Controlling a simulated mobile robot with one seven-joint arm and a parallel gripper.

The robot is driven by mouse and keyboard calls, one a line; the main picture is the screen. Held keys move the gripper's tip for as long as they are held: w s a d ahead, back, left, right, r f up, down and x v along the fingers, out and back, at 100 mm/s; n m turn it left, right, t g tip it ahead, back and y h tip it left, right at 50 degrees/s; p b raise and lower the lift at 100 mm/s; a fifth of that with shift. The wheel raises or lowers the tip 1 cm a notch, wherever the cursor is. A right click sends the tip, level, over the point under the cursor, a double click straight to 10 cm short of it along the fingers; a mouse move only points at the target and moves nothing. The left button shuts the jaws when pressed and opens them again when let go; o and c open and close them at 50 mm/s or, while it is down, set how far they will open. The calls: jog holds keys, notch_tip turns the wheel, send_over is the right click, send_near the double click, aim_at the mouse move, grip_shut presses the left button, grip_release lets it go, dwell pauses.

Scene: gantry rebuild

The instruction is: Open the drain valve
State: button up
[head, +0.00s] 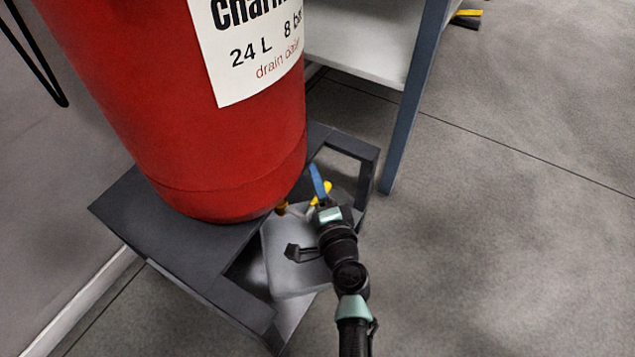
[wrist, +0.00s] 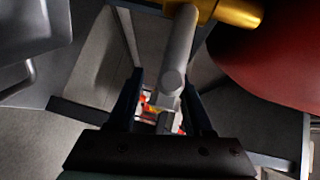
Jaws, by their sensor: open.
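A red tank (head: 235,140) with a white label reading "drain daily" stands on a dark stand. A brass valve fitting (head: 281,208) shows at its lower right edge; in the wrist view the brass body (wrist: 238,12) is at the top. A grey rounded bar (wrist: 180,50), seemingly the valve's lever, runs from the brass toward the camera. My gripper (head: 330,213) is beside the valve, below the tank's edge. In the wrist view my gripper (wrist: 163,78) is open, its dark fingers either side of the bar's end. I cannot tell whether they touch it.
A pale tray (head: 285,272) sits under the valve, within the dark stand (head: 130,215). Blue and yellow pieces (head: 318,182) show just beyond my gripper; what they are is unclear. A shelf with a blue-grey post (head: 408,115) stands behind. The floor at the right is clear.

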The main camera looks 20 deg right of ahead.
jog(key=shift+c, duration=0.2)
grip_shut()
dwell(1.1)
